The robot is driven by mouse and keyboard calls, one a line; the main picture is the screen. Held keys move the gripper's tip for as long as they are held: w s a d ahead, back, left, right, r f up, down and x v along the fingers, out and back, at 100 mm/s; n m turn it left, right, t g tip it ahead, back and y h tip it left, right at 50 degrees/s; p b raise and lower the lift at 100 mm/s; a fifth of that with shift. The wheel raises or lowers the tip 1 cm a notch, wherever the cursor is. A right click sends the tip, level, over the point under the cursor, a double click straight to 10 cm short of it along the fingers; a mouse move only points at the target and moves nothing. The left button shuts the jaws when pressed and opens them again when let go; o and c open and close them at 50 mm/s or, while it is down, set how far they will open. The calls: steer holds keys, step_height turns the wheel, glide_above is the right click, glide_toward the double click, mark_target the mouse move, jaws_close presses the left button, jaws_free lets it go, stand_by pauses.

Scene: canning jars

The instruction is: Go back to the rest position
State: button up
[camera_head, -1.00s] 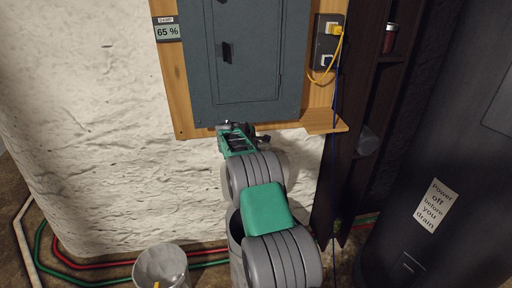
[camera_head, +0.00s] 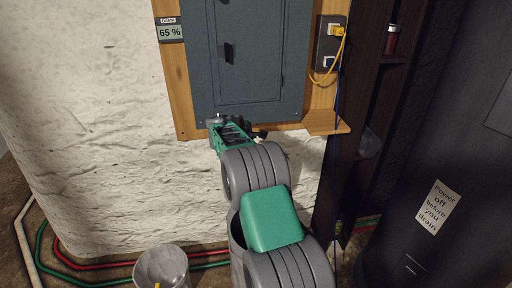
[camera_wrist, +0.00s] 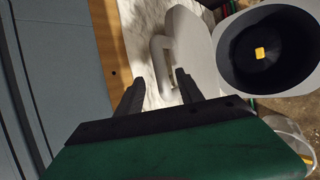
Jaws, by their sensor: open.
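My gripper (camera_head: 222,122) is at the end of my raised arm, just in front of the lower edge of the grey electrical panel (camera_head: 262,80). In the wrist view its two dark fingers (camera_wrist: 160,88) stand apart with nothing between them. Whether the gripper touches the panel's wooden backboard (camera_head: 168,85) cannot be told from the head view. The panel's grey face also fills the left side of the wrist view (camera_wrist: 55,70).
A small wooden ledge (camera_head: 327,124) juts out right of my gripper. An outlet box (camera_head: 325,50) with a yellow cord is above it. A dark shelf (camera_head: 350,170) and a dark tank (camera_head: 465,150) stand right. A bucket (camera_head: 160,268) is on the floor, lower left.

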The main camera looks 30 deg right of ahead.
steer(key=shift+s+a+r, duration=0.15)
